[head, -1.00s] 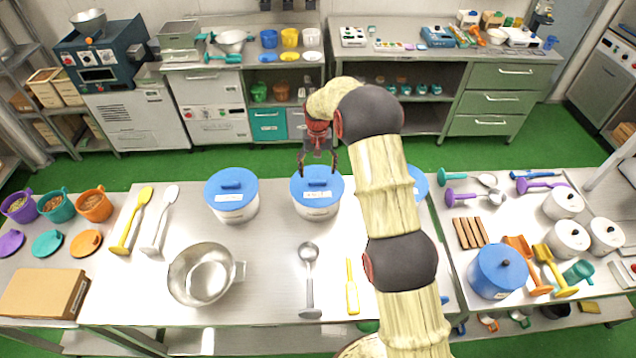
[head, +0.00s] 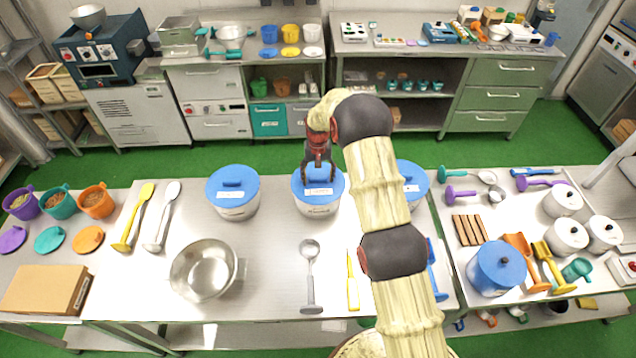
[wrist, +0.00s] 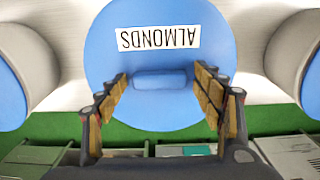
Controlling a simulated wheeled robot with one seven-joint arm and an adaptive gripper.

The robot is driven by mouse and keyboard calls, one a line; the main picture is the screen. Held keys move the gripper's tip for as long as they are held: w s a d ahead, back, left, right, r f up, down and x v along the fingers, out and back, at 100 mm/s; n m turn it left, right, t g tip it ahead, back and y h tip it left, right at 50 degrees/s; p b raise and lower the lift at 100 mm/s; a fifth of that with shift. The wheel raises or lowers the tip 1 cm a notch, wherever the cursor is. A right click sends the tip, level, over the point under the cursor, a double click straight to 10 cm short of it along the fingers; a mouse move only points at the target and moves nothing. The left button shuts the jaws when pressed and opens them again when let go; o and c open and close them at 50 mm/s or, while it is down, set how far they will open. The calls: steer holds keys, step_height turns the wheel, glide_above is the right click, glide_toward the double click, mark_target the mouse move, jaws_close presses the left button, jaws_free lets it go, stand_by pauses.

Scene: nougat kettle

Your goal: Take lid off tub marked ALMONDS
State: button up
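The tub marked ALMONDS (head: 318,208) is white with a blue lid (head: 301,192) and stands in the middle of the near table. In the wrist view the lid (wrist: 115,45) fills the centre, with the ALMONDS label (wrist: 158,38) upside down and a raised blue handle bar (wrist: 160,80). The lid sits on the tub. My gripper (head: 318,179) is over the lid, pointing down. In the wrist view my gripper (wrist: 160,85) is open, one finger either side of the handle with gaps between; contact cannot be seen.
Similar blue-lidded tubs stand left (head: 233,205) and right (head: 412,185), the right one partly behind my arm. A steel bowl (head: 203,270), a ladle (head: 309,270) and a yellow utensil (head: 352,282) lie nearer. The table between the left tub and the ALMONDS tub is clear.

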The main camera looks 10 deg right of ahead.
steer(key=c, duration=1)
steer(key=shift+o, duration=0.2)
steer(key=shift+r, duration=0.15)
steer(key=shift+r, duration=0.55)
steer(key=s+a+r+b, duration=0.1)
steer(key=s+a+r, duration=0.1)
steer(key=s+r, duration=1.1)
steer(key=shift+s+a+r, duration=0.35)
steer(key=shift+s+r, duration=0.05)
steer(key=shift+r, duration=0.45)
